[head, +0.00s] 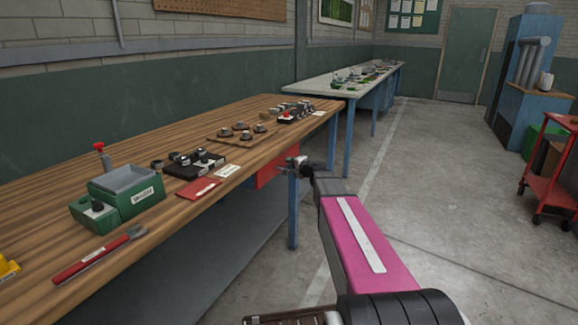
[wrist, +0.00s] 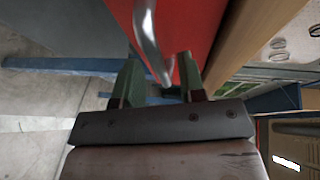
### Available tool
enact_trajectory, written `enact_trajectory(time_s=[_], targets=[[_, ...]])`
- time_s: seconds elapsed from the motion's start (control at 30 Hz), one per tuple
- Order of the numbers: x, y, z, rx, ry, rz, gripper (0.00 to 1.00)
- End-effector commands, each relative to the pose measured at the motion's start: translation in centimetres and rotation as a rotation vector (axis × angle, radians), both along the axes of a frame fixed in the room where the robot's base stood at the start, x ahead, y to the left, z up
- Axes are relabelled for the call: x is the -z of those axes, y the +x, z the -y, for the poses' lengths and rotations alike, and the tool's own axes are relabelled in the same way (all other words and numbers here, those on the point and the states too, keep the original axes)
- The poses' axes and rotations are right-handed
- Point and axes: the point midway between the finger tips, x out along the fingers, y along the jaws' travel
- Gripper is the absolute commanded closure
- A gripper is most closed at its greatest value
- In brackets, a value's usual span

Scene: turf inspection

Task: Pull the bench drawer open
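The red drawer (head: 268,177) sits under the front edge of the wooden bench (head: 200,130), near its far end. Its red front (wrist: 195,22) fills the top middle of the wrist view, with a curved metal handle (wrist: 148,38) on it. My gripper (head: 298,163) is at the drawer front, small and partly hidden by my wrist in the head view. In the wrist view my gripper (wrist: 158,84) has its two green fingers apart, with the lower end of the handle between them. I cannot tell whether either finger touches the handle.
A blue bench leg (head: 293,212) stands just below my gripper. A red cart (head: 552,170) stands at the right. The floor between is clear.

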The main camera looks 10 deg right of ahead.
Motion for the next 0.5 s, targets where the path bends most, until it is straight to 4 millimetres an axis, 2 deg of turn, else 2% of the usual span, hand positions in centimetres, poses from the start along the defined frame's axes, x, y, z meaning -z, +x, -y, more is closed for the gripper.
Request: enact_trajectory(time_s=[0.1,0.4,0.47,0.5], targets=[[0.22,1.06,-0.63,-0.001,0.000,0.000,0.63],[0.25,1.16,-0.76,0.000,0.000,0.000,0.63],[0.25,1.16,-0.76,0.000,0.000,0.000,0.83],[0.25,1.15,-0.75,0.000,0.000,0.000,0.96]])
